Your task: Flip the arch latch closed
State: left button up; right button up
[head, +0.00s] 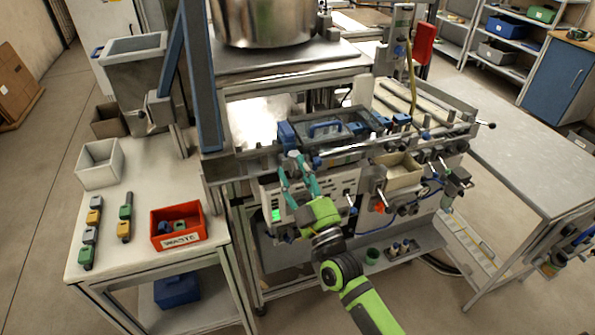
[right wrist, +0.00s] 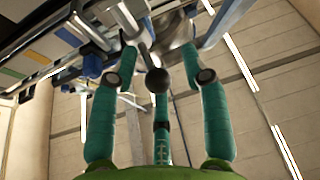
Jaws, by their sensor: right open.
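My right gripper (head: 297,167), with teal fingers and a green body, is at the front left of the machine, just below a blue block (head: 287,133). Its fingers are spread and hold nothing. In the right wrist view the fingers (right wrist: 160,55) stand apart, with a dark ball knob (right wrist: 157,80) on a metal rod appearing between them; contact cannot be told. The arch latch cannot be picked out for certain; the gripper may hide part of it. A blue arched handle (head: 325,127) lies on the dark clear-topped cover (head: 345,137) behind the gripper. My left gripper is out of view.
A metal rail and blue column stand left of the gripper. Levers and a beige open box (head: 402,178) are to the right. A red waste bin (head: 178,226) and several coloured blocks are on the left table (head: 150,185). The right table (head: 510,165) is largely clear.

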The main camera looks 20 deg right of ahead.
jog(key=c, duration=0.7)
jog(key=shift+d, duration=0.15)
grip_shut()
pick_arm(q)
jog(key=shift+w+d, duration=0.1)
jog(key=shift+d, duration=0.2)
pick_arm(e)
jog(key=shift+r, duration=0.1)
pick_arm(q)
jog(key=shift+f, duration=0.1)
